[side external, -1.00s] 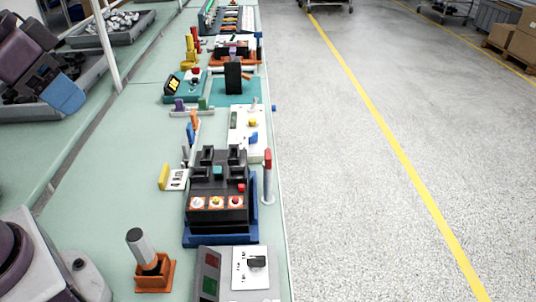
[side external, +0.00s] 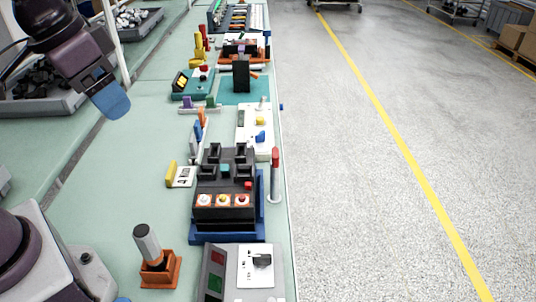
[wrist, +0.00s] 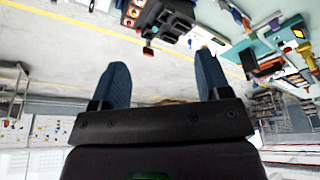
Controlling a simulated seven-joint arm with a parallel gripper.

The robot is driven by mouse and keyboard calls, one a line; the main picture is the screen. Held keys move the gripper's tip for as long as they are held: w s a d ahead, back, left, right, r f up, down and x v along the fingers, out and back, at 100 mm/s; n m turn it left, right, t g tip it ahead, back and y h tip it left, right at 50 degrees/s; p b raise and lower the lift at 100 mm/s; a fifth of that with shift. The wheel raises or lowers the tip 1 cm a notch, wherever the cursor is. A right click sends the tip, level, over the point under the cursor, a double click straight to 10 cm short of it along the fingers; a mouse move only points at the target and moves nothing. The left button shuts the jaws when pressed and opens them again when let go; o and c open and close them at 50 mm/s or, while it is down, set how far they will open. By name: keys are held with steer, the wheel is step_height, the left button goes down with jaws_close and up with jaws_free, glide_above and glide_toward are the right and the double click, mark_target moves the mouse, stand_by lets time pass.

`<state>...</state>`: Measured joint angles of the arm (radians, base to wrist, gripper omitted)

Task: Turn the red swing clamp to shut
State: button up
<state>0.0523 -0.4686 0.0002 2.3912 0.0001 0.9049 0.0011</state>
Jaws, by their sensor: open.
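A grey post with a red upper part (side external: 275,157), which looks like the red swing clamp, stands upright at the table's right edge in the side view. It is beside the black breaker block (side external: 226,185) on its blue base. A red piece (wrist: 147,50) beside the block in the wrist view may be the same clamp, but I cannot be sure. My gripper (side external: 112,102) is at the upper left of the side view, in the air and well apart from the clamp. In the wrist view its two blue fingers (wrist: 162,78) are spread with nothing between them.
An orange holder (side external: 160,270) with a grey-topped handle and a panel with a black knob (side external: 257,266) are near the front. A yellow-handled clamp (side external: 171,173) is left of the block. Several fixtures line the table behind.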

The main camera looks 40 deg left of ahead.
steer(key=w+d+f+m+g, duration=0.1)
steer(key=w+d+f, duration=0.1)
steer(key=w, duration=0.4)
steer(key=w+d+f+m+g, duration=0.1)
steer(key=w+d, duration=0.1)
steer(key=w, duration=0.4)
steer(key=m+g, duration=0.2)
steer(key=m, duration=0.4)
glide_toward(275, 151)
step_height(275, 151, down, 10)
steer(key=shift+s+d+f, duration=0.1)
steer(key=shift+s+d, duration=0.05)
steer(key=shift+d, duration=0.05)
steer(key=shift+c, duration=0.4)
steer(key=c, duration=0.8)
steer(key=shift+c, duration=0.2)
